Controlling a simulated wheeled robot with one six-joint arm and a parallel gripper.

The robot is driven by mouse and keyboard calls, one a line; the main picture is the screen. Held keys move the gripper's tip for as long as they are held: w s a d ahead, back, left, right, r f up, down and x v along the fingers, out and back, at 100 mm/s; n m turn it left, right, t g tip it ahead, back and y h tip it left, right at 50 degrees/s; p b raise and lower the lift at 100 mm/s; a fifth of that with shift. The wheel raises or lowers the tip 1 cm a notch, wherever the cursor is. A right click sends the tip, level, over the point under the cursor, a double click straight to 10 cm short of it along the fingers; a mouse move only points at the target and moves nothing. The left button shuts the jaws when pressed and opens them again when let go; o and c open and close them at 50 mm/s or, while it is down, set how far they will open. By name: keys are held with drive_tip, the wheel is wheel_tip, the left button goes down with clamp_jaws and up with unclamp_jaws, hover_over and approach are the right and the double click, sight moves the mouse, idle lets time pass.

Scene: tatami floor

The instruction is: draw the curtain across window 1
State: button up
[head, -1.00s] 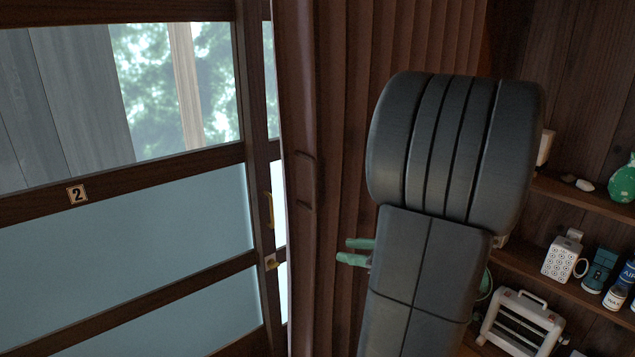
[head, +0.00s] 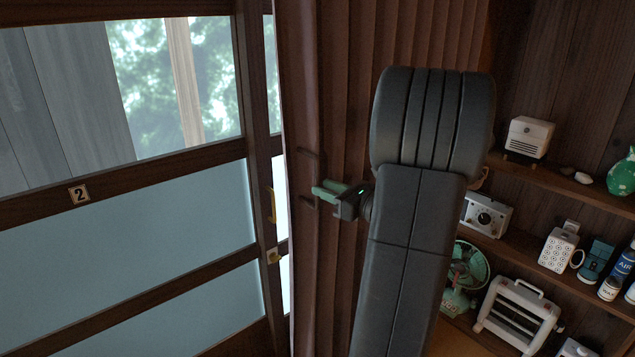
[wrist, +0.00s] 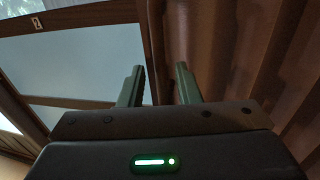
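The brown pleated curtain (head: 350,90) hangs gathered right of the sliding window panel marked 2 (head: 120,240). No label for window 1 is in view.
Shelves at the right hold a white box-like device (head: 528,137), a radio-like box (head: 487,214), a green vase (head: 623,176) and a toaster-like heater (head: 517,315). A green fan (head: 465,270) stands close behind my arm. A brass pull (head: 271,205) is on the window frame.

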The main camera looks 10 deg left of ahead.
sight(317, 207)
drive_tip(key=shift+x, duration=1.7)
clamp_jaws()
drive_tip(key=s+a, duration=0.4)
drive_tip(key=s, duration=0.1)
drive_tip(key=shift+s+b, duration=0.25)
drive_tip(key=shift+b, duration=0.15)
drive_tip(key=shift+a, duration=0.15)
unclamp_jaws()
